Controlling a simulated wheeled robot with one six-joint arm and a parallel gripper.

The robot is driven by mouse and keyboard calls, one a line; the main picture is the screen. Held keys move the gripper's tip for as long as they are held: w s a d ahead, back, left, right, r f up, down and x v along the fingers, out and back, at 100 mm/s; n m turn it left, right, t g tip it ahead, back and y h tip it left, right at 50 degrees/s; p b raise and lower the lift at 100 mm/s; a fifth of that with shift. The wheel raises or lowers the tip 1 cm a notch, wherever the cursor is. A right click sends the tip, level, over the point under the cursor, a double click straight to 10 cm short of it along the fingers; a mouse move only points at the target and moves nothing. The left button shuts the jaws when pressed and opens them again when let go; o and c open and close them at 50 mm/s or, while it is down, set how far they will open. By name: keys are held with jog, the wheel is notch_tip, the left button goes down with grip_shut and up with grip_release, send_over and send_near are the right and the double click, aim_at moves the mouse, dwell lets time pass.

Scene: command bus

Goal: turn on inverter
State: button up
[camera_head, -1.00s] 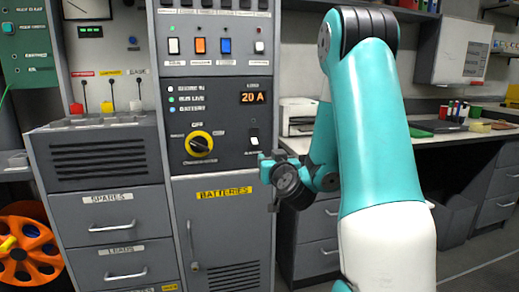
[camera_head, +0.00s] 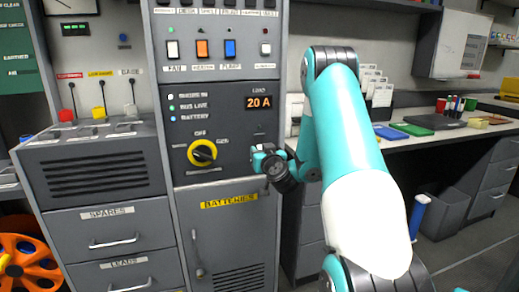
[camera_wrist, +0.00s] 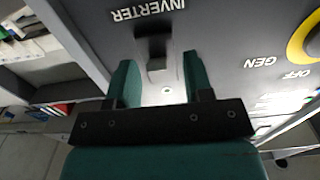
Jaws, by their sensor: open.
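The inverter switch (camera_wrist: 157,52) is a dark rocker on the grey panel, under an upside-down INVERTER label (camera_wrist: 149,10) in the wrist view. My gripper (camera_wrist: 159,66) is open. Its two green fingers stand apart on either side of the switch, with the tips close to the panel. I cannot tell whether anything touches. In the head view my gripper (camera_head: 262,160) is at the right side of the cabinet front, below the 20 A load display (camera_head: 258,102), and hides the switch.
A row of coloured rocker switches (camera_head: 202,48) is above. The BATTERIES door (camera_head: 235,235) is below. A worktop (camera_head: 450,133) with books and boxes stands to the right.

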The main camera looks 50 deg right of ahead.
jog(key=shift+d, duration=0.1)
jog(key=shift+s, duration=0.1)
grip_shut()
jog(key=shift+r+p, duration=0.15)
jog(key=shift+p, duration=0.3)
